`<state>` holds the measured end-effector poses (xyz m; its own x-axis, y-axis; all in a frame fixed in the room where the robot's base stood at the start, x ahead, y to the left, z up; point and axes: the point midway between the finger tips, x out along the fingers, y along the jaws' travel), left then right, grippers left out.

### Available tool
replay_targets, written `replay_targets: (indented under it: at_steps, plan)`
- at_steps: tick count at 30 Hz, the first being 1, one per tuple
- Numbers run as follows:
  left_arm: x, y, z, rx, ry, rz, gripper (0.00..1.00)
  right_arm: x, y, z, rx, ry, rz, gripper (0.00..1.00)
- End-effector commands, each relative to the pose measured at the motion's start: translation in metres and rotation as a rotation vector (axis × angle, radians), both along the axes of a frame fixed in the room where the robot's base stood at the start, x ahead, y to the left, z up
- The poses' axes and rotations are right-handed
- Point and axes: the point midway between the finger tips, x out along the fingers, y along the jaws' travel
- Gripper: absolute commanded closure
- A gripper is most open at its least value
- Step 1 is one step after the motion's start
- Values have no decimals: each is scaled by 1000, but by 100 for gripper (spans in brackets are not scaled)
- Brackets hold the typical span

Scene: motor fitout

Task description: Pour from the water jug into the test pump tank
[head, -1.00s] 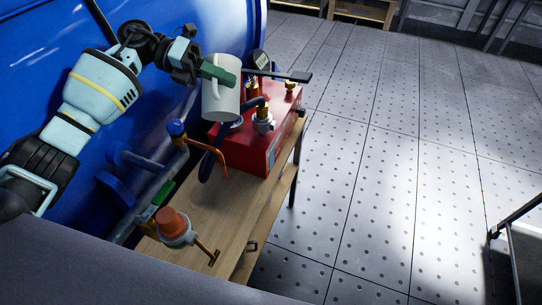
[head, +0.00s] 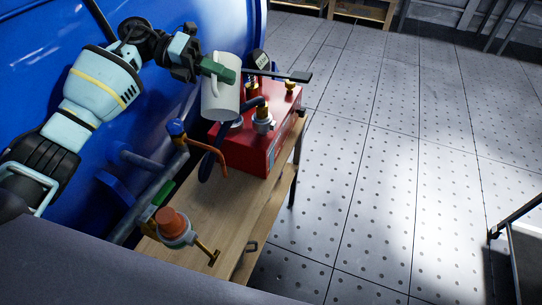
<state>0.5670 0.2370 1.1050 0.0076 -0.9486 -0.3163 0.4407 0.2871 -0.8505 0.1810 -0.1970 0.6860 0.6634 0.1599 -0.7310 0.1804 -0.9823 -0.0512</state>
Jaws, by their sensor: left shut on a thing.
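The white water jug (head: 221,103) is held in the air by my left gripper (head: 219,71), which is shut on its handle. The jug looks close to upright, and its inside is hidden. The red test pump tank (head: 279,122) stands on the wooden bench just right of and below the jug. The jug covers the left part of the tank's top, and I cannot tell whether the two touch. A black lever, a gauge and brass fittings are on the tank. My right gripper is not in the view.
The wooden bench (head: 204,208) carries an orange-capped valve (head: 172,224) at its near end. A pipe with a blue cap (head: 176,128) and a copper tube rises beside the jug. A large blue vessel (head: 40,55) is behind.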

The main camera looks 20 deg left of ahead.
Motion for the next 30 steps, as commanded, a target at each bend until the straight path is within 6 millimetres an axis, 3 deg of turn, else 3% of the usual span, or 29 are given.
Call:
replay_targets:
  at_steps: [30]
  plan:
    - [4, 1, 8, -16, 42, 0, 100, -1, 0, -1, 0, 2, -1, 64]
